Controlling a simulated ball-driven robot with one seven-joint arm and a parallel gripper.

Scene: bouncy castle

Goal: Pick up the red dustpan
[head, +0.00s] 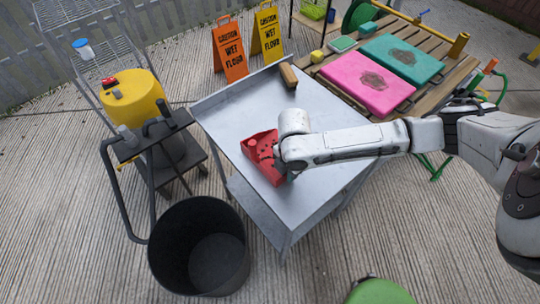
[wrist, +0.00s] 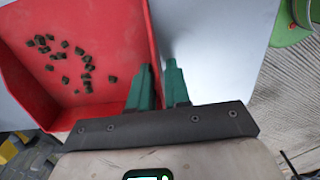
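The red dustpan (head: 262,157) lies on the grey metal table in the head view, with dark pellets in it. In the wrist view the dustpan (wrist: 110,30) fills the left side, its pellets loose on its floor. My gripper (wrist: 158,72) has two green fingers close together, one on each side of the dustpan's right wall. The left finger is inside the pan and the right finger is outside, over the table. The gripper looks shut on that wall. In the head view my wrist hides the fingers and part of the dustpan's right side.
The metal table (head: 225,118) also bears a wooden-backed brush (head: 288,75) at its far edge. A black bin (head: 198,247) stands in front, and a yellow bucket (head: 135,98) on a cart to the left. A wooden bench with pink (head: 367,83) and teal pads stands at right.

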